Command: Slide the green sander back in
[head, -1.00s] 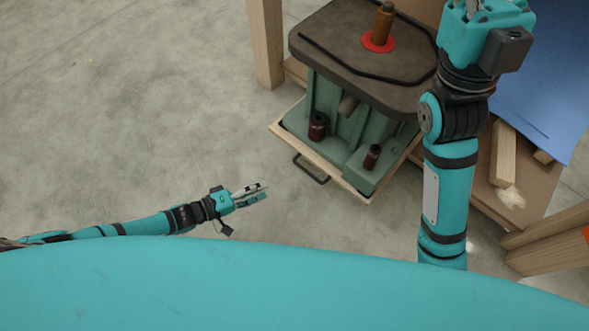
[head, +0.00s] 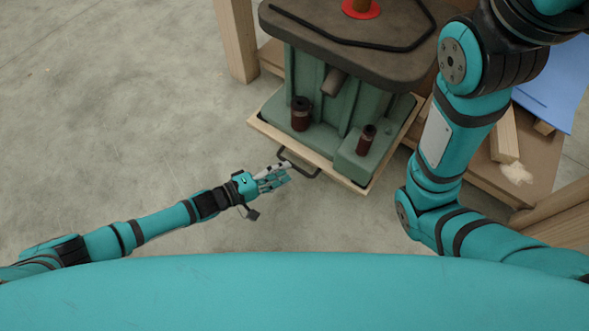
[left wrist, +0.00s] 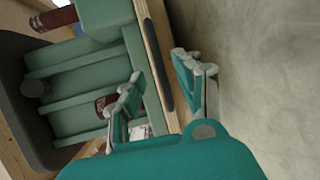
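The green sander (head: 335,110), with a dark table top, stands on a pulled-out light wood tray (head: 338,178). A dark bar handle (head: 300,163) is on the tray's front edge. My left gripper (head: 280,177) is beside the handle's left part in the head view. In the left wrist view, the fingers of my left gripper (left wrist: 160,95) are apart, with the wooden front edge and dark handle (left wrist: 158,75) showing between and beyond them. I cannot tell whether they touch. My right arm passes right of the sander; its gripper is out of view.
A wooden leg (head: 233,40) stands left of the sander. A lower shelf (head: 520,185) with a wood block (head: 503,138) and a blue sheet (head: 550,95) is at the right. The concrete floor (head: 120,110) at the left is clear.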

